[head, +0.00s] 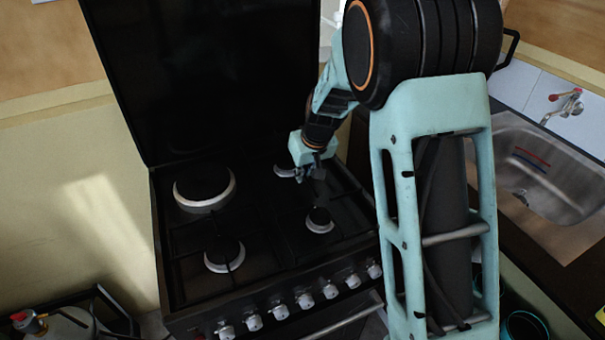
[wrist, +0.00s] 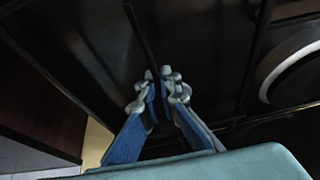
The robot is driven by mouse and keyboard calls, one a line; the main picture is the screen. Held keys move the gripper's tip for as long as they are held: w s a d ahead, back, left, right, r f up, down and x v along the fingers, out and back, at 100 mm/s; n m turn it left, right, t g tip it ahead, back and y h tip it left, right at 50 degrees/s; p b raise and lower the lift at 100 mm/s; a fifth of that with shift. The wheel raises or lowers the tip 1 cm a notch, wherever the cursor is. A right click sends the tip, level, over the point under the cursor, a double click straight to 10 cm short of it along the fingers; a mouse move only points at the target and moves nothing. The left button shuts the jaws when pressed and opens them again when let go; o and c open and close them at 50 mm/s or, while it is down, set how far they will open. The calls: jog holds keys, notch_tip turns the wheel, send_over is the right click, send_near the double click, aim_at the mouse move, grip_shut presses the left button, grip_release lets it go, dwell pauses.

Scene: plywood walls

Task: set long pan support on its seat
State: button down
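The black gas hob (head: 255,250) has its dark lid raised behind it. My gripper (head: 314,172) is low over the right half of the hob, between the rear right and front right burners. In the wrist view my gripper (wrist: 163,76) has its fingertips close together around a thin black bar (wrist: 143,38). The bar seems to be part of the long pan support and runs away from the fingers. Black on black hides the rest of its outline, and I cannot tell whether it touches the hob.
Burners with pale rings stand at the rear left (head: 204,187), front left (head: 224,255) and front right (head: 319,220). Knobs (head: 305,300) line the front edge. A steel sink (head: 535,175) with a tap (head: 566,104) is to the right. A gas bottle (head: 60,325) stands at lower left.

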jog(key=shift+w+f+b, duration=0.1)
jog(key=shift+f+b, duration=1.2)
jog(key=shift+f, duration=0.05)
dwell(0.7)
